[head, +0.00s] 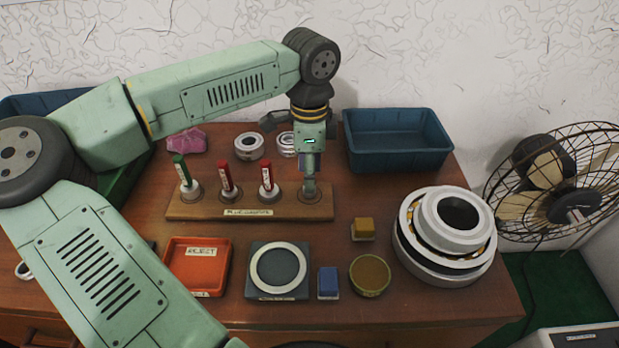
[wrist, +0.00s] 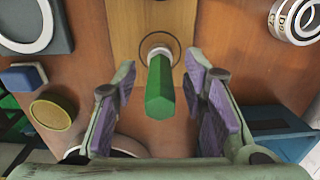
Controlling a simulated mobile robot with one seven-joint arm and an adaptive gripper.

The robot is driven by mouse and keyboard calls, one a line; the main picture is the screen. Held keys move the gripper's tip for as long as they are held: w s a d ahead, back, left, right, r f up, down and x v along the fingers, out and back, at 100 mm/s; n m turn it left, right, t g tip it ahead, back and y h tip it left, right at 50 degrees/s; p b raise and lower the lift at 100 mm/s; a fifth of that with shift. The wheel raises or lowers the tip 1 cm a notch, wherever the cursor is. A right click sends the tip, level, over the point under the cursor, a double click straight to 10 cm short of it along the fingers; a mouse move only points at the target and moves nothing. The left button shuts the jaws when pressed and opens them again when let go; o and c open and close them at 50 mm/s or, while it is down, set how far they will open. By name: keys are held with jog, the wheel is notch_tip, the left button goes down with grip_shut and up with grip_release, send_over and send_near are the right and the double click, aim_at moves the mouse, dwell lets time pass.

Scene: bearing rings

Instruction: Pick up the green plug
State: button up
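A green plug (wrist: 160,92) with a faceted top stands at the right end of the wooden rack. In the wrist view it is between my gripper's two purple-padded fingers (wrist: 163,85), with a gap on the left and a narrower one on the right. My gripper (head: 309,180) is open and points down over that end of the rack. In the head view it hides the plug; only its grey base (head: 311,196) shows. Another green plug (head: 180,171) stands at the rack's left end. Two red plugs (head: 225,177) (head: 266,174) stand between them.
The wooden rack (head: 200,210) lies mid-table. Behind it are small bearing rings (head: 249,146) and a blue bin (head: 398,165). In front are a red tray (head: 198,289), ring gauge (head: 278,247), blue block (head: 328,282), round dish (head: 369,276) and yellow block (head: 362,228). A large bearing (head: 445,270) stands right.

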jog(key=shift+f, duration=0.8)
jog(key=shift+c, duration=0.4)
grip_shut()
